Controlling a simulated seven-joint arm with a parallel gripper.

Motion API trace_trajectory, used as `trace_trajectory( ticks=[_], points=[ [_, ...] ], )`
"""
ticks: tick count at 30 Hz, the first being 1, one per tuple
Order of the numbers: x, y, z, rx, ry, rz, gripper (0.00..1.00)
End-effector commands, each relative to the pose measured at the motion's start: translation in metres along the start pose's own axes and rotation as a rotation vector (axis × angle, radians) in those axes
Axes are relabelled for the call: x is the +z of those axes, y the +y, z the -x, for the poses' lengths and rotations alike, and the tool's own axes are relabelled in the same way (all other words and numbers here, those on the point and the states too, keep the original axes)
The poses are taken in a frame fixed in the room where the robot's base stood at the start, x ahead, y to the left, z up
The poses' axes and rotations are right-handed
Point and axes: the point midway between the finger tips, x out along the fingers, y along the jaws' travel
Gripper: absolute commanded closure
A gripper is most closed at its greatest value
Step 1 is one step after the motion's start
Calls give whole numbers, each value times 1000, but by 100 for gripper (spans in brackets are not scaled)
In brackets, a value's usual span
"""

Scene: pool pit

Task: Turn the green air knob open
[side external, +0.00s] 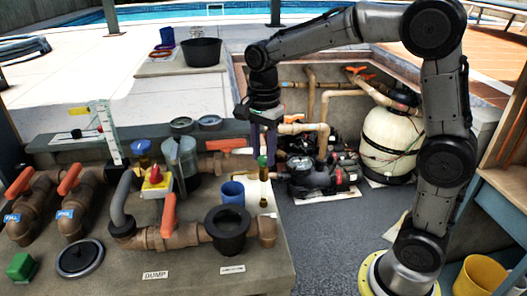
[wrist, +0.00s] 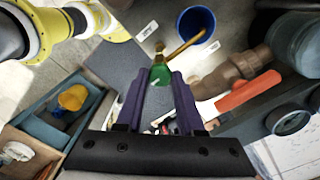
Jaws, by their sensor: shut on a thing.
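The green knob (side external: 262,162) is at the right end of the bench, with brass-coloured parts below it. It also shows in the wrist view (wrist: 160,76), between my fingertips, with a brass tip beyond it. My gripper (side external: 263,150) points down from above, its purple fingers closed on the green knob; the fingers also show in the wrist view (wrist: 161,72). The fingers partly cover the knob's sides. How far the knob is turned cannot be told.
A blue cup (side external: 231,193) stands close by, left of the knob. A black open cup (side external: 228,237) is in front. An orange valve handle (side external: 225,145) is behind left. A yellow-red knob (side external: 155,180) stands farther left. The pump (side external: 315,178) is beyond the bench edge.

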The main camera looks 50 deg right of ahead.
Motion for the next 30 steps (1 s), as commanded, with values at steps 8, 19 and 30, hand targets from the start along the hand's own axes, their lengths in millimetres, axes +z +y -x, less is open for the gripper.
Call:
trace_trajectory(
  ticks=[8,19,30],
  points=[
    [0,0,0,-1,0,33,100],
    [0,0,1,-1,0,270,100],
    [0,0,1,-1,0,621,100]
  ],
)
